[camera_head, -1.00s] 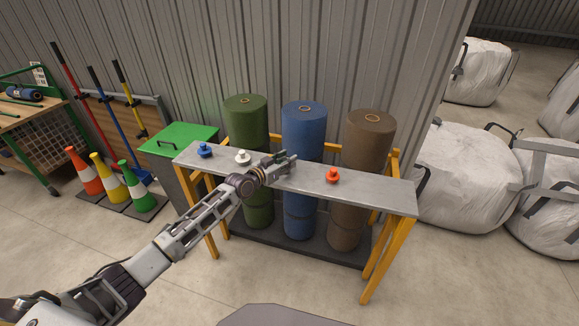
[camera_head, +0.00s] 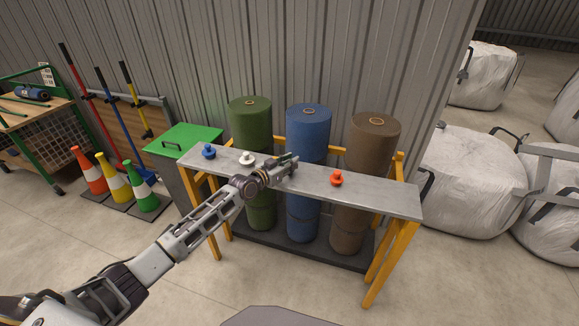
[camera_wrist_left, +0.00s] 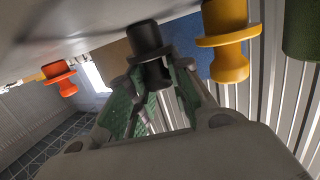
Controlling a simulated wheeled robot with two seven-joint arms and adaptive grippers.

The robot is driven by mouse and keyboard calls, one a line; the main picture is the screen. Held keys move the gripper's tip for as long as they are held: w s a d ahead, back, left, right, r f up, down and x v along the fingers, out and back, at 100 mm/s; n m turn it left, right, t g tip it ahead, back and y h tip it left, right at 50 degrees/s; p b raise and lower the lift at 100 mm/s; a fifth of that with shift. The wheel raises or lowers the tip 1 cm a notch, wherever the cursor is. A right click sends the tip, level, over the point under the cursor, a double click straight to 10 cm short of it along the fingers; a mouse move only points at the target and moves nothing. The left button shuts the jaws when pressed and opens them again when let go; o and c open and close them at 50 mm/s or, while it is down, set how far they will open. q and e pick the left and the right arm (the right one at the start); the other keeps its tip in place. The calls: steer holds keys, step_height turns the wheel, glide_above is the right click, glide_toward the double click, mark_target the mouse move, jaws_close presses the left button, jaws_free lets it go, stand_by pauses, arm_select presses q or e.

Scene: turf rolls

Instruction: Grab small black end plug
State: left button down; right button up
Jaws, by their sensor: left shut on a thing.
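The small black end plug (camera_wrist_left: 148,40) shows in the left wrist view between the fingers of my left gripper (camera_wrist_left: 160,88), which is shut on it. The plug is at the grey shelf surface (camera_wrist_left: 85,22). In the head view my left gripper (camera_head: 286,162) reaches over the middle of the grey shelf (camera_head: 385,196) and hides the black plug. A yellow plug (camera_wrist_left: 228,38) stands close on one side in the wrist view, and an orange-red plug (camera_wrist_left: 58,78) farther off on the other. My right gripper is not in view.
Blue (camera_head: 208,151), white (camera_head: 247,158) and orange-red (camera_head: 337,178) plugs stand on the shelf. Green (camera_head: 250,118), blue (camera_head: 308,127) and brown (camera_head: 373,138) turf rolls rise behind it. A green-lidded bin (camera_head: 183,141) is at the left; white bulk bags (camera_head: 470,180) are at the right.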

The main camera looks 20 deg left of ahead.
arm_select(q)
steer(key=shift+r, duration=0.7)
step_height(320, 180, up, 7)
steer(key=shift+f+p, duration=0.1)
steer(key=shift+p, duration=0.6)
steer(key=shift+r, duration=0.9)
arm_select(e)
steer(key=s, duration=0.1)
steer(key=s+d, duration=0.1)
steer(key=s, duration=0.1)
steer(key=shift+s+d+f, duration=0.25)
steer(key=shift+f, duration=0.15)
